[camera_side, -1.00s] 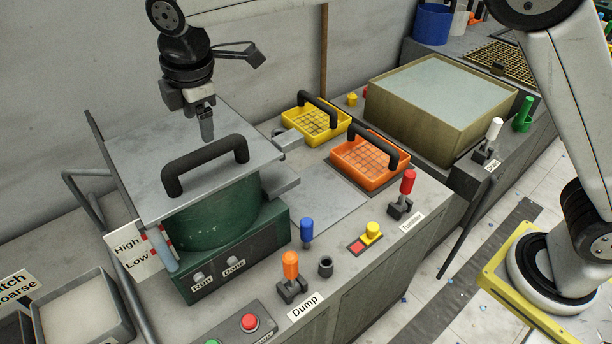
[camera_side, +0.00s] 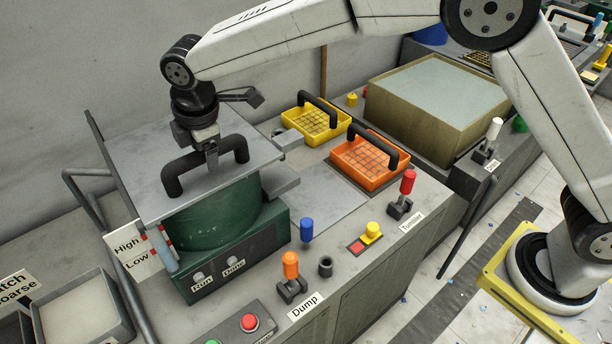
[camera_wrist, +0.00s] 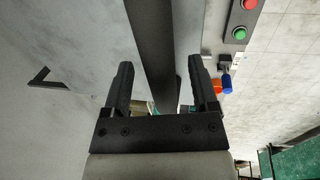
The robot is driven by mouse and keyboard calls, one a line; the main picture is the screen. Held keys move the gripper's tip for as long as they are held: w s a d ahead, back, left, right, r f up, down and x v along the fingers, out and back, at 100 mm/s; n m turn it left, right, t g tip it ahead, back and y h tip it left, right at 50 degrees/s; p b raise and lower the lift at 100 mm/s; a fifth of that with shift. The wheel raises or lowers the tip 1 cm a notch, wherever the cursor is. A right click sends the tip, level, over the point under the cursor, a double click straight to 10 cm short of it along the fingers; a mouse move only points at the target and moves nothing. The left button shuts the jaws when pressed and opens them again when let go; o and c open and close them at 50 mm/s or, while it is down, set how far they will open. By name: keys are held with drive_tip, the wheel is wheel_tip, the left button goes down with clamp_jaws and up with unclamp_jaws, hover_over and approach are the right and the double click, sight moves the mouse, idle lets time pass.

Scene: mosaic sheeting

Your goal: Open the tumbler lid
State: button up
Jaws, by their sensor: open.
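The tumbler lid (camera_side: 140,196) is a flat grey metal plate lying level on top of the green tumbler drum (camera_side: 213,222) in the side view. A black bar handle (camera_side: 173,182) arches over the lid. My gripper (camera_side: 212,170) points down at the handle's middle. In the wrist view the handle (camera_wrist: 152,40) runs between the two fingers of my gripper (camera_wrist: 160,82), with a gap on each side. The fingers are open and straddle the bar. The gripper partly hides the handle in the side view.
Yellow (camera_side: 317,122) and orange (camera_side: 370,162) baskets with black handles stand right of the tumbler. A blue-topped lever (camera_side: 306,229), an orange lever (camera_side: 290,264) and a red lever (camera_side: 407,182) stand upright at the front. A large bin (camera_side: 440,95) stands behind right.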

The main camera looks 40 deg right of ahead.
clamp_jaws()
idle(1.4)
